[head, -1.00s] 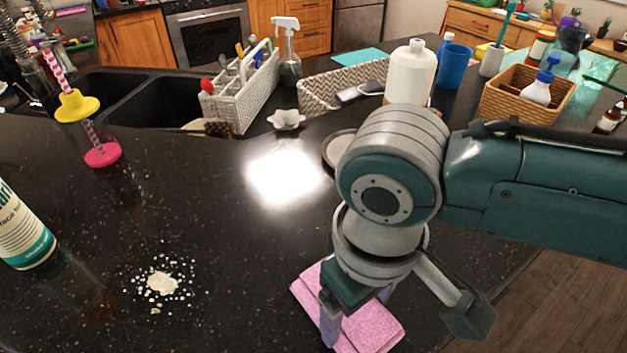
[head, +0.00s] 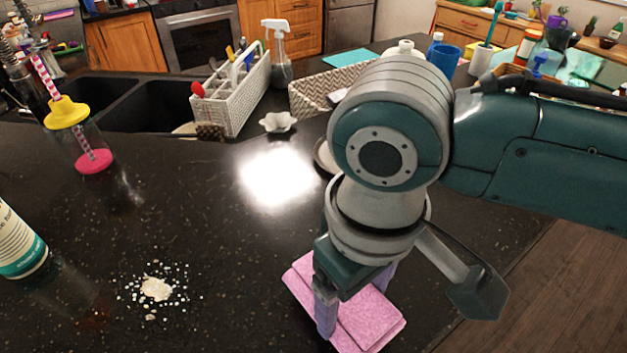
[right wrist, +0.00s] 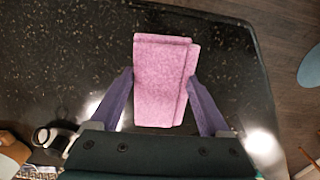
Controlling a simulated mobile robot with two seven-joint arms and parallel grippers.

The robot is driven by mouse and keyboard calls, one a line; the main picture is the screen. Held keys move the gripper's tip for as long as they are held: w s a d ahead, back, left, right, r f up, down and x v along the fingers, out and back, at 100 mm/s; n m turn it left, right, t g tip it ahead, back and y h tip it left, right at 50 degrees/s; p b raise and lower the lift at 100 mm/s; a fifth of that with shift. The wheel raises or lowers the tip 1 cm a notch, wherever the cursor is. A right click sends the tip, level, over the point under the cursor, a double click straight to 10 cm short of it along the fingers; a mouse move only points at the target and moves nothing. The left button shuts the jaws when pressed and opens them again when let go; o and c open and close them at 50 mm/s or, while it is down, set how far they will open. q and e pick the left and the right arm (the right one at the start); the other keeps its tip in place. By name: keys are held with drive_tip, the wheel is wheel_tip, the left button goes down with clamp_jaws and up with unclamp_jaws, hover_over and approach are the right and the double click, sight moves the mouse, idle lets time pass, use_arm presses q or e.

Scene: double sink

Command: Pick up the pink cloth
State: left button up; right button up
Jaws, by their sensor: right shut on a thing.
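The pink cloth (head: 372,322) is folded and lies on the dark counter near its front edge, below my right arm in the head view. My right gripper (head: 352,303) points down at it, with one purple finger on the near side and the other partly hidden behind the wrist. In the right wrist view the cloth (right wrist: 162,95) lies between the two fingers of the right gripper (right wrist: 160,78), which are shut on its sides. The cloth still looks flat on the counter; I cannot make out any lift. My left gripper is not in view.
A white splatter (head: 155,289) and a spray-label bottle (head: 18,243) are at the left. A tumbler with yellow lid (head: 68,112) stands by the sink. A white caddy (head: 238,98) and small white dish (head: 278,122) are farther back.

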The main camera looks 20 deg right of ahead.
wheel_tip(320, 180, up, 11)
wheel_tip(320, 180, up, 6)
drive_tip(key=p, duration=0.2)
hover_over(353, 301)
drive_tip(key=shift+s+f, duration=0.1)
